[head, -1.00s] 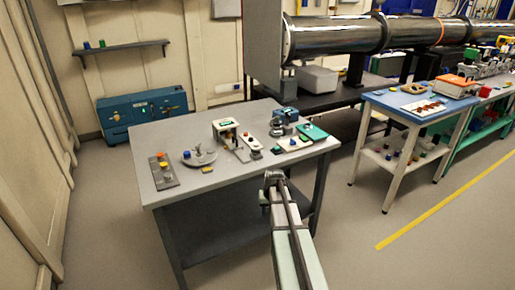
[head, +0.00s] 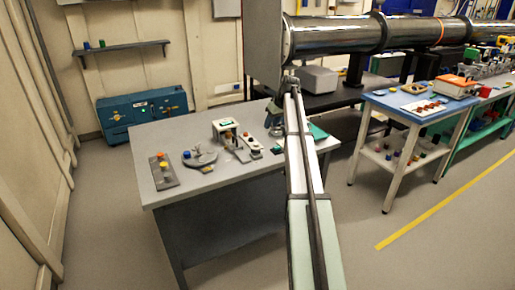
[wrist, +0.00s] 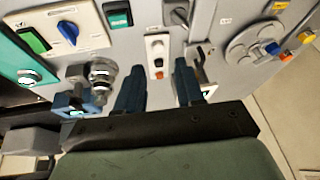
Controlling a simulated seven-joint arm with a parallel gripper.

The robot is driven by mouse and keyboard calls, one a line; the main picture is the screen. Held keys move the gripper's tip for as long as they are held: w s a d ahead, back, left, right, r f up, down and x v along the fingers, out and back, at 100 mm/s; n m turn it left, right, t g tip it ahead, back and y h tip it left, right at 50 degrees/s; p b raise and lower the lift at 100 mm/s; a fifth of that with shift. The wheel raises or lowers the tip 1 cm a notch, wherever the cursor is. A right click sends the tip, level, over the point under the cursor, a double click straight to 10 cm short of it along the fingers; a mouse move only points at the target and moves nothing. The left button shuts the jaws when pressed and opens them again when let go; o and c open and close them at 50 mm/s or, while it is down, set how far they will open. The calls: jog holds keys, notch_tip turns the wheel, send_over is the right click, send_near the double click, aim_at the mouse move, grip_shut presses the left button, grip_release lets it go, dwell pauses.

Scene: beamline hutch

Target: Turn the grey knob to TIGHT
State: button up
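In the wrist view, a dark grey knob (wrist: 180,12) sits on a small grey plate at the top edge, partly cut off. A blue block (wrist: 75,102) at left carries a silver-grey round part (wrist: 101,78). I cannot read TIGHT on either, so I cannot tell which is the task's knob. In the head view my arm hides the bench's right part.
The grey bench (head: 165,135) also holds a knob plate (head: 162,172), a round plate (head: 200,158) and an upright white box (head: 224,126). In the wrist view, a blue-dial panel (wrist: 84,38) and a green panel (wrist: 14,62) are at left. A steel pipe (head: 335,38) runs behind.

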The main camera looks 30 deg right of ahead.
jog(key=a+n, duration=0.1)
jog(key=n, duration=0.2)
jog(key=n+g+y, duration=0.1)
jog(key=n, duration=0.4)
send_near(257, 150)
jog(key=x, duration=0.8)
jog(key=shift+w+f, duration=0.15)
jog(key=shift+w, duration=0.25)
jog(key=shift+c, duration=0.2)
grip_shut()
